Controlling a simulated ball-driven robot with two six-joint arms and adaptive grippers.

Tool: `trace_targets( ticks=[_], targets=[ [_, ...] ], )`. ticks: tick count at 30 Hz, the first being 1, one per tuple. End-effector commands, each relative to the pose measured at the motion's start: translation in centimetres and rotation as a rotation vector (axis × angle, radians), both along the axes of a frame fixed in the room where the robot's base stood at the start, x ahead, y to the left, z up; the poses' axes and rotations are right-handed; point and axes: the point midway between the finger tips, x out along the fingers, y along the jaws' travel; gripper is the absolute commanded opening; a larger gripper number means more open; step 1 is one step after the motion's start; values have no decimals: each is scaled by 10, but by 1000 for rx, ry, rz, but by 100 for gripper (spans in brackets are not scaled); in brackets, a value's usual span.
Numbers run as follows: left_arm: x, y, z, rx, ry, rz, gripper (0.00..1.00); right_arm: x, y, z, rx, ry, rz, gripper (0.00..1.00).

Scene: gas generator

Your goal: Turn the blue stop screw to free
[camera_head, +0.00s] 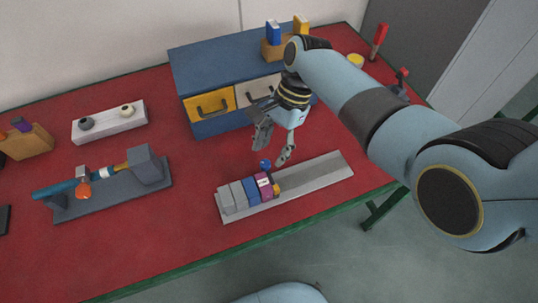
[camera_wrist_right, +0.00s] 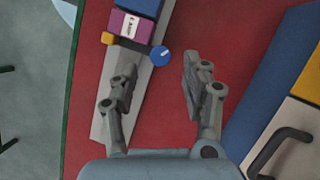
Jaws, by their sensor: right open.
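The blue stop screw (camera_head: 265,164) stands at the back side of a grey rail (camera_head: 315,178), beside a magenta block (camera_head: 265,187) with a white label. In the right wrist view the screw's round blue head (camera_wrist_right: 160,56) has a pale mark on it. My right gripper (camera_head: 274,155) is open and empty, with its fingers pointing down close to the screw. In the right wrist view the screw lies beyond the two fingertips (camera_wrist_right: 157,72), between their lines and apart from them. My left gripper is not in view.
Grey and blue blocks (camera_head: 239,193) sit on the rail left of the magenta one, and a small yellow piece (camera_head: 276,189) is at its right. A blue drawer cabinet (camera_head: 222,62) stands behind. A clamp fixture (camera_head: 110,185) is at left. Red tabletop (camera_head: 180,225) is clear in front.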

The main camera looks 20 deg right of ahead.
Motion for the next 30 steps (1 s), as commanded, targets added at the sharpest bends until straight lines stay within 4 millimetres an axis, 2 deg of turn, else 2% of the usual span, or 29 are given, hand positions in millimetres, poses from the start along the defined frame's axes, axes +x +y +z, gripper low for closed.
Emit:
trace_targets(
  ticks=[3, 6, 17, 27, 30],
  targets=[
    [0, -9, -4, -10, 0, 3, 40, -3, 7, -17, 1, 2, -1, 48],
    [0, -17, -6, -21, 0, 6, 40, -4, 10, -25, 1, 2, 0, 48],
    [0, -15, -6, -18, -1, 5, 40, -5, 12, -29, 1, -1, 1, 46],
    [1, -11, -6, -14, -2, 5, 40, -5, 11, -29, 0, -1, 0, 2],
    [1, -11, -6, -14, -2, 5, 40, -5, 11, -29, 0, 0, 0, 0]
  ],
)
